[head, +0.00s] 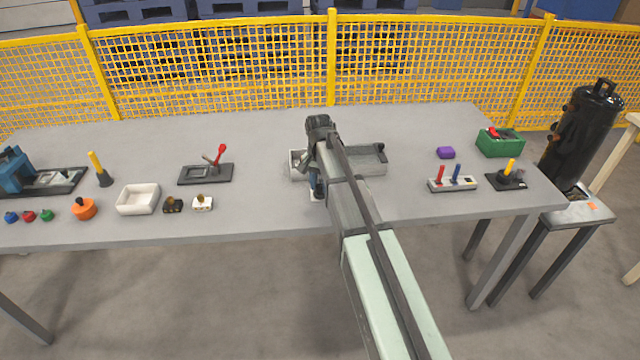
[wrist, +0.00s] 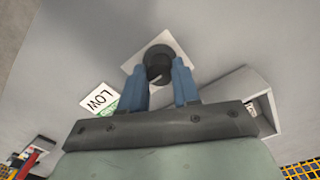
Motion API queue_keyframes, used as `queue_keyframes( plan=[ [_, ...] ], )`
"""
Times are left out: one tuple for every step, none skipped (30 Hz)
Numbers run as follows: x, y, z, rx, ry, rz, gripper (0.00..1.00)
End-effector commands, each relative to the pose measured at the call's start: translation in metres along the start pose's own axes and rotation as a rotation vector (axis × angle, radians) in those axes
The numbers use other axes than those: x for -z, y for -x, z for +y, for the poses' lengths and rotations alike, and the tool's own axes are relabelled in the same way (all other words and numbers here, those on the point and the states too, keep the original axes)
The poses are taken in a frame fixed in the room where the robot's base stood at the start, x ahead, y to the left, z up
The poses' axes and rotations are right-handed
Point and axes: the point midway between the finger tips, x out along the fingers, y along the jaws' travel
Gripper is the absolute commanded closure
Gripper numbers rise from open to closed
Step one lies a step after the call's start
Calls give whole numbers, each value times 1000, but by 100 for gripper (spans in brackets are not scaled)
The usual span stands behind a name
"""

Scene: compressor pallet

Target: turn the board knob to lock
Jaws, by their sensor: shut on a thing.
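In the wrist view the black round knob (wrist: 158,60) sits on a white square plate (wrist: 133,65). A short light mark shows on the knob's face. My gripper (wrist: 161,74) has its two blue fingers on either side of the knob and is shut on it. In the head view my gripper (head: 317,188) is low at the table's front middle, and my arm hides the knob. I see no lock marking, so I cannot tell the knob's position from one.
A grey open tray (head: 365,168) stands just behind and right of my gripper. A red-handled lever board (head: 207,174) is to the left, and a switch block (head: 452,185) to the right. Bare table (head: 262,205) lies left of my gripper.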

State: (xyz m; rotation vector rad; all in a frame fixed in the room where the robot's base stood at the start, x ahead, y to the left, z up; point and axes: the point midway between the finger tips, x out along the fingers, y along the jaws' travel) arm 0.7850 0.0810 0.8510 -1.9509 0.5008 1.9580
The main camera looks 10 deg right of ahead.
Motion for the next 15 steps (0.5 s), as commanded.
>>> queue_keyframes(
  plan=[
    [0,0,0,0,-1,0,99],
    [0,0,0,0,-1,0,67],
    [0,0,0,0,-1,0,63],
    [0,0,0,0,0,0,60],
    [0,0,0,0,0,0,57],
    [0,0,0,0,0,0,54],
    [0,0,0,0,0,0,51],
    [0,0,0,0,0,0,48],
    [0,0,0,0,0,0,44],
    [0,0,0,0,0,0,43],
    [0,0,0,0,1,0,43],
    [0,0,0,0,1,0,43],
    [0,0,0,0,1,0,43],
    [0,0,0,0,1,0,43],
    [0,0,0,0,1,0,43]
  ],
)
